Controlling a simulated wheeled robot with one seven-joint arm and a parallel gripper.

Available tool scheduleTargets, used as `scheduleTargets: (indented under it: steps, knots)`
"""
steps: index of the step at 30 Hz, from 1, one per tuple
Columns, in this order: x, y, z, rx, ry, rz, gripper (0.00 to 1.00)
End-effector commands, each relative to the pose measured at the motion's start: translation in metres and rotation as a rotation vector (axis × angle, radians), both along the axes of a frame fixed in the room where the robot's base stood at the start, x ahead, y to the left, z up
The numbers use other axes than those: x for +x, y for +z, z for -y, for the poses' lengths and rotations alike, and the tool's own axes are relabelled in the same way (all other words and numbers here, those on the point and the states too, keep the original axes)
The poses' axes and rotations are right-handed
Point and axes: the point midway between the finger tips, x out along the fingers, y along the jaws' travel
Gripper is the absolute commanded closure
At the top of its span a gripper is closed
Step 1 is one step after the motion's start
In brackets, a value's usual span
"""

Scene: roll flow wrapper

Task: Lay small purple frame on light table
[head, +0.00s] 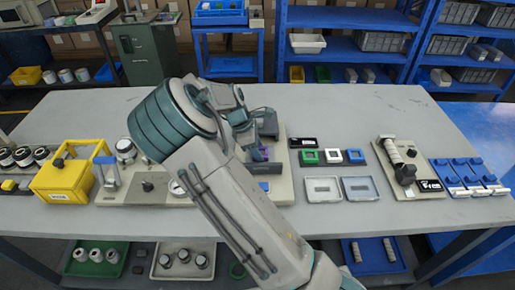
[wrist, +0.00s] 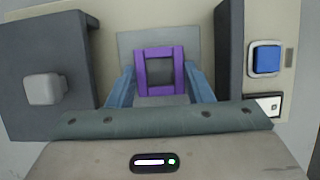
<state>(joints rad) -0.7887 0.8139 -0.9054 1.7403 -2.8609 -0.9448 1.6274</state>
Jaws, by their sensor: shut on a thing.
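The small purple frame (wrist: 141,73) is a square ring with an open middle. In the wrist view it sits between the two blue fingers of my gripper (wrist: 160,76), which are shut on its sides. Behind it is a grey square plate (wrist: 128,42) on a beige fixture; I cannot tell whether the frame touches the plate. The long pale grey table (head: 330,112) bears the fixture; I cannot tell which surface is the light table.
In the wrist view, a dark block with a grey knob (wrist: 43,89) stands left, and a dark wall with a blue button (wrist: 266,59) right.

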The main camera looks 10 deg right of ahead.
Motion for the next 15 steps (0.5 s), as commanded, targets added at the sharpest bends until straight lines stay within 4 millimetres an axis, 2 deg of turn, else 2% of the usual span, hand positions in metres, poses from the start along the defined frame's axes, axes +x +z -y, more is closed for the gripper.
scheduleTargets:
  steps: [6, 7, 9, 15]
  knots:
    - [0.0000, -0.0010, -0.0003, 0.000, 0.000, 0.000, 0.75]
    - [0.0001, -0.0017, -0.0005, 0.001, 0.000, 0.001, 0.48]
    - [0.0002, -0.0019, -0.0005, 0.001, 0.000, 0.001, 0.32]
    - [0.0001, -0.0019, -0.0005, 0.001, 0.000, 0.001, 0.32]
